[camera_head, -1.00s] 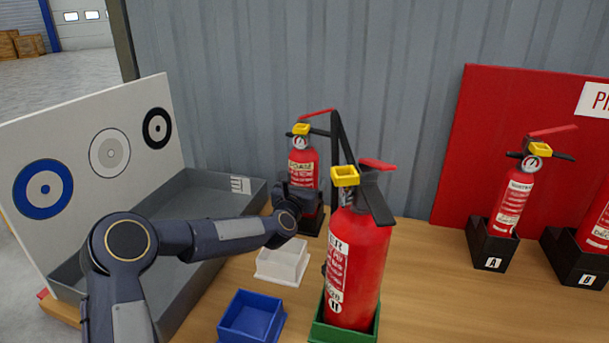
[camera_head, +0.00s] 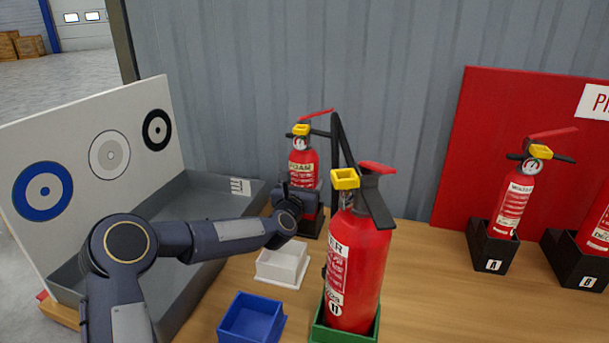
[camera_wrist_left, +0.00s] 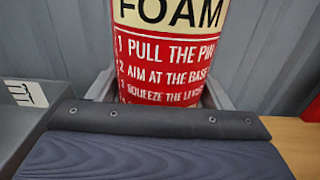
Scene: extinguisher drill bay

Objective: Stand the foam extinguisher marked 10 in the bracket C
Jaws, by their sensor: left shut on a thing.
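The foam extinguisher (camera_head: 301,170) is red with a cream FOAM label, a yellow tag and a red top lever. It stands upright at the back of the bench in a dark holder (camera_head: 312,224). Its label also fills the left wrist view (camera_wrist_left: 165,50). No number 10 is readable on it. My left gripper (camera_head: 296,190) is shut on its lower body, with a grey finger on each side in the left wrist view. My right gripper is not in view. Bracket C is not in view; only brackets A (camera_head: 490,262) and B (camera_head: 575,272) show at right.
A large red extinguisher (camera_head: 358,262) stands in a green holder (camera_head: 345,337) in front. A white box (camera_head: 281,265) and a blue box (camera_head: 250,318) sit left of it. A grey tray (camera_head: 195,185) and target board (camera_head: 90,160) are at left. The bench before bracket A is clear.

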